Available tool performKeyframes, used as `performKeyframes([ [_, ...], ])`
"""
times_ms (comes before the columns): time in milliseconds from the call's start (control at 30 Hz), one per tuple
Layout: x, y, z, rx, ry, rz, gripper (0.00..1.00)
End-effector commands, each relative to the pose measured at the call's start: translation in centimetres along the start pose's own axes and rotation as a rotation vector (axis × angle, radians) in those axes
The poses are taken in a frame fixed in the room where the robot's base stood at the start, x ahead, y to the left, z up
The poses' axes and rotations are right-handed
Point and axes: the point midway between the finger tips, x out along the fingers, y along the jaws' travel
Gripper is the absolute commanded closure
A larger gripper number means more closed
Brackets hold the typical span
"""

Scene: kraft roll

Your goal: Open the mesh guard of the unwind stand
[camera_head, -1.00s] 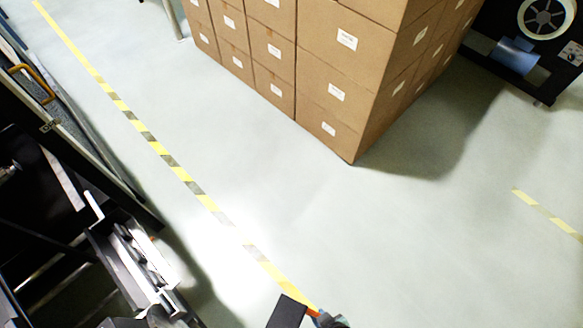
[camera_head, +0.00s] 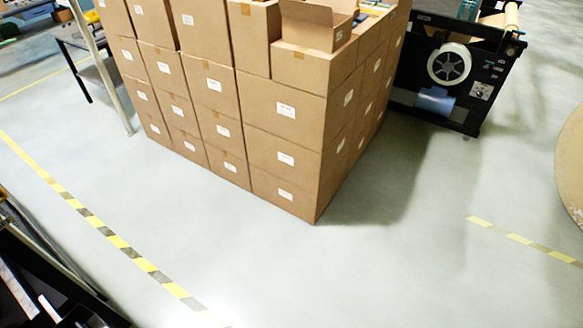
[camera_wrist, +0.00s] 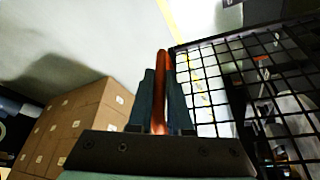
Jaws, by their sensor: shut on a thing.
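In the wrist view, my gripper (camera_wrist: 160,82) has its two teal fingers closed on an orange-red bar-shaped handle (camera_wrist: 162,58). The handle's tip shows beyond the fingers, and its lower part is hidden by the gripper body. The black mesh guard (camera_wrist: 250,85) fills the right side of the wrist view, tilted, right beside the handle. Where the handle joins the guard is not clear. Parts of a machine show blurred through the mesh. Neither my gripper nor the guard can be made out in the head view.
A stack of cardboard boxes (camera_head: 285,130) stands on the floor, also at left in the wrist view (camera_wrist: 75,125). A black machine (camera_head: 450,65) stands behind it at right. A large brown roll (camera_head: 572,165) is at the right edge. Floor around the yellow-black line (camera_head: 110,238) is clear.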

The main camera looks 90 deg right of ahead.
Motion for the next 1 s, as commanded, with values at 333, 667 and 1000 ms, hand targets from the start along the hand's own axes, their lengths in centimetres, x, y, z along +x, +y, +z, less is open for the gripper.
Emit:
performKeyframes([
  [333, 0.0, 0.0, 0.2, -0.002, -0.006, 0.0, 0.63],
  [667, 0.0, 0.0, 0.1, -0.001, -0.003, 0.0, 0.53],
  [1000, -3.5, 0.0, 0.2, -0.001, -0.004, 0.0, 0.53],
])
